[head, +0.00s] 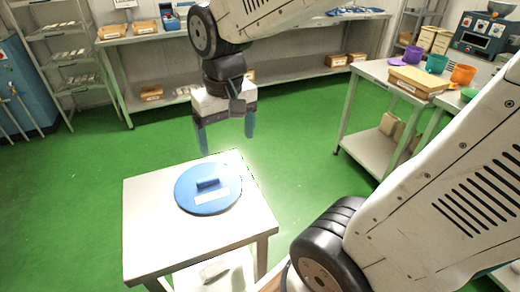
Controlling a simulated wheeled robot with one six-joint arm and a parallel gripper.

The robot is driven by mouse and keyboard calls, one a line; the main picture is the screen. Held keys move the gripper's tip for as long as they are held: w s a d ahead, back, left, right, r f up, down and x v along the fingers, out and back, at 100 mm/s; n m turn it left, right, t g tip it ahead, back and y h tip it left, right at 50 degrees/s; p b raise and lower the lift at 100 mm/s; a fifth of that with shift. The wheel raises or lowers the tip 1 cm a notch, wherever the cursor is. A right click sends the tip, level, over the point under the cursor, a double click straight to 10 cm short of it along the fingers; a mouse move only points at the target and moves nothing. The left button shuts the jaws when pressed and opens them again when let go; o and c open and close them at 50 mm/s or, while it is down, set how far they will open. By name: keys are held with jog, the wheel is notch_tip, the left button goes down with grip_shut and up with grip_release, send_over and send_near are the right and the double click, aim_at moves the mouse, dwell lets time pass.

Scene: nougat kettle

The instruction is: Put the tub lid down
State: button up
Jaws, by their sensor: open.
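The tub lid (222,200) is a round blue disc with a raised blue grip bar and a white label on top. It lies flat on a small light-topped table (150,238) in the head view. My gripper (228,146) is above and behind the lid, pointing down. Its two blue fingers are spread wide with nothing between them. The gripper is apart from the lid. I cannot tell the exact height of the fingers above the table.
A side table (368,74) at the right holds a cardboard box (418,82) and several coloured cups. A long bench (290,42) runs along the back wall with small boxes. Open green floor (300,150) surrounds the small table.

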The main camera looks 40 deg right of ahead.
jog(key=s+r+n, duration=0.1)
jog(key=s+r, duration=0.1)
jog(key=s, duration=0.9)
jog(key=shift+r+n, duration=0.2)
jog(key=shift+n, duration=0.1)
jog(key=shift+s+d+t, duration=0.1)
jog(key=shift+t, duration=0.2)
jog(key=shift+c, duration=0.4)
